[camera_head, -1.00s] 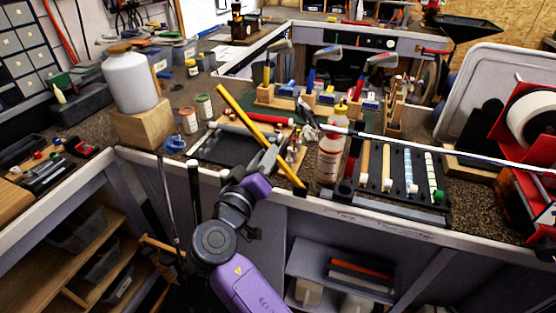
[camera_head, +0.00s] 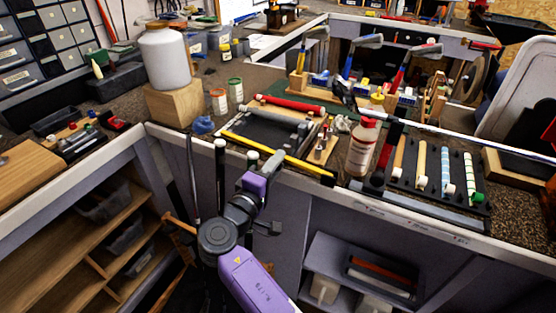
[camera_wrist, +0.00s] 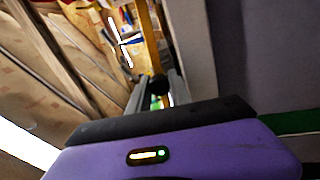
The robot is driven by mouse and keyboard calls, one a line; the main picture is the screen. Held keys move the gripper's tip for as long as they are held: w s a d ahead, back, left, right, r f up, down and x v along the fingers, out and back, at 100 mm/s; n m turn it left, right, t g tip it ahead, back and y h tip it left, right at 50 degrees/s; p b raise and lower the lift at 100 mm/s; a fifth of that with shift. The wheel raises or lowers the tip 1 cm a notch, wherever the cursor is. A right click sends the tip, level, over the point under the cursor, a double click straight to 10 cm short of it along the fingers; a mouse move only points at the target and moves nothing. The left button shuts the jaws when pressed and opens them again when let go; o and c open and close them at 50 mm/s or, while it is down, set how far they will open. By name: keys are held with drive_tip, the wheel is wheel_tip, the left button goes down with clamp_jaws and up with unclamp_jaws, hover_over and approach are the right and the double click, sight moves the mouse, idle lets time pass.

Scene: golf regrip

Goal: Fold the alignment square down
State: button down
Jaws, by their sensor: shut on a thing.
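The alignment square appears to be the long yellow bar (camera_head: 290,160). It lies low and nearly flat along the front edge of the bench, with a dark right end. In the head view my gripper (camera_head: 271,159) reaches up from below to the bar's middle stretch. In the wrist view the yellow bar (camera_wrist: 150,40) runs away from between my two grey fingers (camera_wrist: 157,92), and a black part of it sits between them. My gripper is shut on it. The exact contact is small and partly hidden by my gripper body.
A grey-handled dark tray (camera_head: 265,130) and a red grip (camera_head: 291,104) lie behind the bar. White-capped upright rods (camera_head: 220,146) stand at the bench front. A jug on a wooden block (camera_head: 176,104) is left.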

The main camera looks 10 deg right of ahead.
drive_tip(key=shift+f+n, duration=0.3)
drive_tip(key=shift+f, duration=0.1)
drive_tip(key=c, duration=1.2)
unclamp_jaws()
drive_tip(key=shift+f, duration=0.1)
